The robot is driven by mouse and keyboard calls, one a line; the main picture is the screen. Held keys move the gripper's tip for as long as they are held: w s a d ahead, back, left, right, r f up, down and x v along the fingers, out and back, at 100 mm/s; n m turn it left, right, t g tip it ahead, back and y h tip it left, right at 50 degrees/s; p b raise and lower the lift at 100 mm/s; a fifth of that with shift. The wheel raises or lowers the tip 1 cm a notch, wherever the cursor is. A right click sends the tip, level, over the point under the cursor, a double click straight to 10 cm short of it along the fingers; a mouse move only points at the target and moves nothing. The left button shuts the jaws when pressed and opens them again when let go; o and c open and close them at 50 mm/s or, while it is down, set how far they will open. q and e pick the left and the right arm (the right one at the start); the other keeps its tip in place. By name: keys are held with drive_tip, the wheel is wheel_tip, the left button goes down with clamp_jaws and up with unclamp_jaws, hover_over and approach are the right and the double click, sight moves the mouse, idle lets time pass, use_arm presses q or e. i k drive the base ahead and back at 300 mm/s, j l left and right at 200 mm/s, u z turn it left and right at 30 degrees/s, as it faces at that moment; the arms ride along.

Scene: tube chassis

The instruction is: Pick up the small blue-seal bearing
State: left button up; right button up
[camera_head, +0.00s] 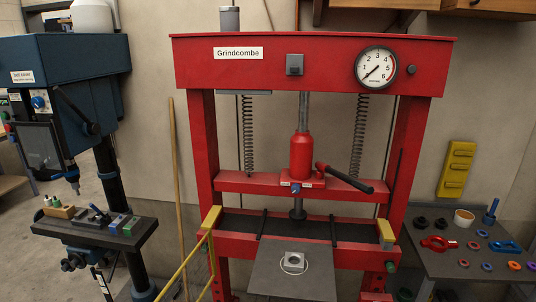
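Several small ring-shaped bearings lie on the dark table at the right. One with a blue-violet face (487,267) lies near the table's front. Another bluish one (482,233) lies farther back, and a blue one (531,266) sits at the picture's right edge. Reddish rings (473,245) and an orange ring (514,265) lie among them. They are too small here to tell which is the small blue-seal bearing. Neither of my grippers shows in the head view.
The table (445,268) also holds a red tool (438,243), a blue bracket (505,246), a cup (464,217) and dark round parts. A red press (315,65) fills the middle, with a grey plate (268,272) in front. A blue drill press (60,65) stands left.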

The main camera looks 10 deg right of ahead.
sight(487, 267)
drive_tip(key=l, duration=0.3)
drive_tip(key=l+z, duration=0.3)
drive_tip(key=i+l+z, duration=0.25)
drive_tip(key=l, duration=0.2)
drive_tip(key=k+z, duration=0.1)
drive_tip(key=z, duration=0.9)
drive_tip(key=j+u, duration=0.15)
drive_tip(key=u, duration=1.35)
drive_tip(key=z, duration=1.55)
drive_tip(key=k, duration=0.05)
